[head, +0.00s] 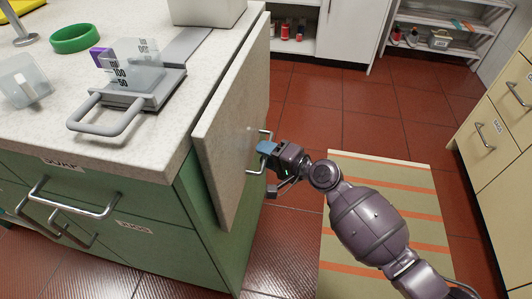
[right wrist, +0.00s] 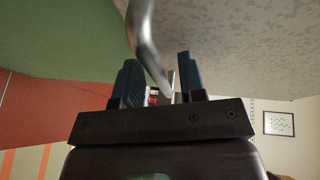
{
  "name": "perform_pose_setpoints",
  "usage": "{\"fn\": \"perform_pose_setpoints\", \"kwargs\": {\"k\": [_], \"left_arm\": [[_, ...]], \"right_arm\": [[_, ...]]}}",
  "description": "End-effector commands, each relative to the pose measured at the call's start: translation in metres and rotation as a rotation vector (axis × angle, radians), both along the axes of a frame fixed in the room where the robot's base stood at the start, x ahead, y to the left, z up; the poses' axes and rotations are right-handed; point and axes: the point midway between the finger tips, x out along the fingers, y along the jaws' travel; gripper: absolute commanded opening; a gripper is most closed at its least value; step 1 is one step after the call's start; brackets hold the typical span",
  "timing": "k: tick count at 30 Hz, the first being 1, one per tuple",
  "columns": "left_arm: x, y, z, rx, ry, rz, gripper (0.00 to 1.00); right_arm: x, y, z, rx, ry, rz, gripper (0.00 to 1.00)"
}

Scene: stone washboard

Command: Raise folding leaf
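The folding leaf (head: 225,135) is a speckled pale panel that hangs down along the right side of the green counter in the head view. A metal bar handle (head: 265,132) is on its outer face. My right gripper (head: 264,149) is at this handle. In the right wrist view, the handle (right wrist: 145,35) runs down toward the gap between the two dark fingers (right wrist: 160,82). The fingers stand apart, and I cannot tell whether they touch the bar. The underside of the leaf is hidden.
The speckled countertop (head: 60,110) holds a metal-handled board (head: 125,95) with a clear container, a green ring (head: 76,38) and a clear block (head: 24,82). A striped rug (head: 385,175) lies on the red tile floor. Cream drawers (head: 500,130) stand at right.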

Motion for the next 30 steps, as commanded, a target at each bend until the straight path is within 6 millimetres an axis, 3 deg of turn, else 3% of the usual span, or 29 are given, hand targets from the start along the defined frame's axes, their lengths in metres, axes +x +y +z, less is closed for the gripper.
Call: {"fn": "perform_pose_setpoints", "kwargs": {"k": [10, 18, 30], "left_arm": [[0.0014, 0.0006, 0.0023, -0.002, -0.011, 0.002, 0.43], [0.0012, 0.0007, 0.0023, 0.000, -0.009, 0.002, 0.43], [0.0025, 0.0010, 0.0057, 0.006, -0.007, 0.002, 0.43]], "right_arm": [[0.0021, 0.0025, 0.0001, 0.000, -0.002, -0.001, 0.37], [0.0020, 0.0022, 0.0001, -0.001, -0.001, -0.001, 0.00], [0.0017, -0.0021, 0.0037, -0.015, 0.000, -0.001, 0.00]]}}
